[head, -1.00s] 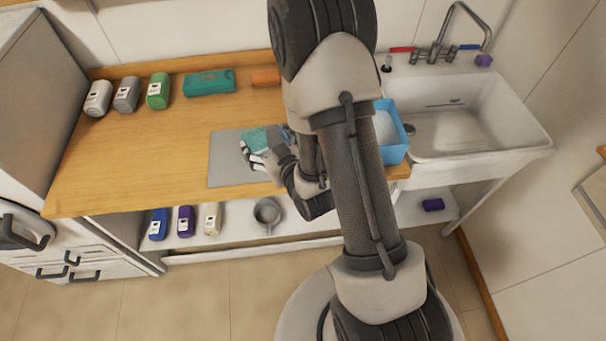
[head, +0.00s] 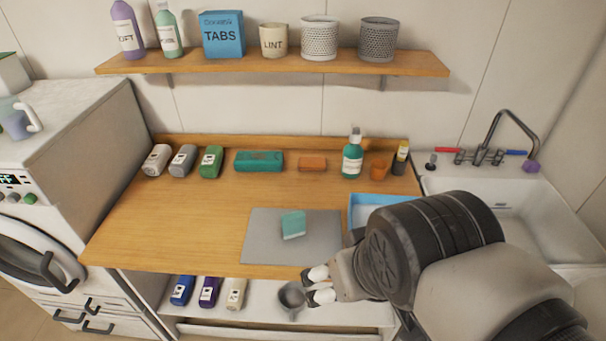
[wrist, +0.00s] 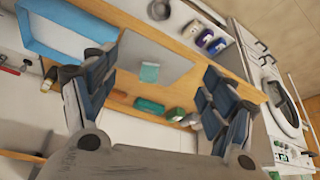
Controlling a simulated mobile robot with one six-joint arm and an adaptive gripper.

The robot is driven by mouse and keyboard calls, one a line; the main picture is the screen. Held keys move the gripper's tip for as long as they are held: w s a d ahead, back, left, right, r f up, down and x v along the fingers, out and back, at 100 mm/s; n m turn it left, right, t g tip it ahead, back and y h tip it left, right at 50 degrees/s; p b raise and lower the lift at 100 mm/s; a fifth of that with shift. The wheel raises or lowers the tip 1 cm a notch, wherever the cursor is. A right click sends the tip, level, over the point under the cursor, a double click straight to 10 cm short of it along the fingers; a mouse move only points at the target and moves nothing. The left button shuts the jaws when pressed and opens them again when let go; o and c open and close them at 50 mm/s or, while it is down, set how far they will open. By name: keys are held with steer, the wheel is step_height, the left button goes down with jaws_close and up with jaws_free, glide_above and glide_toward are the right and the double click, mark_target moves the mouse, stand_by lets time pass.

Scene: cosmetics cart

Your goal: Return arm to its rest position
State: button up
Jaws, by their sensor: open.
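My gripper (head: 318,285) is open and empty. In the head view it is in front of the wooden counter's front edge, at the lower middle, with my arm reaching in from the right. In the wrist view my gripper's fingers (wrist: 160,92) are spread wide apart with nothing between them. The teal block (wrist: 149,72) also shows in the wrist view beyond the fingers.
A blue bin (head: 385,200) stands right of the mat, partly hidden by my arm. A sink (head: 525,225) is at right, a washing machine (head: 60,190) at left. The counter's left is clear.

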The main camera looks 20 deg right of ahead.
steer(key=shift+s+a+f+b, duration=0.15)
steer(key=shift+s+f+b, duration=0.55)
steer(key=shift+s+b, duration=0.1)
steer(key=shift+w, duration=0.1)
stand_by(0.7)
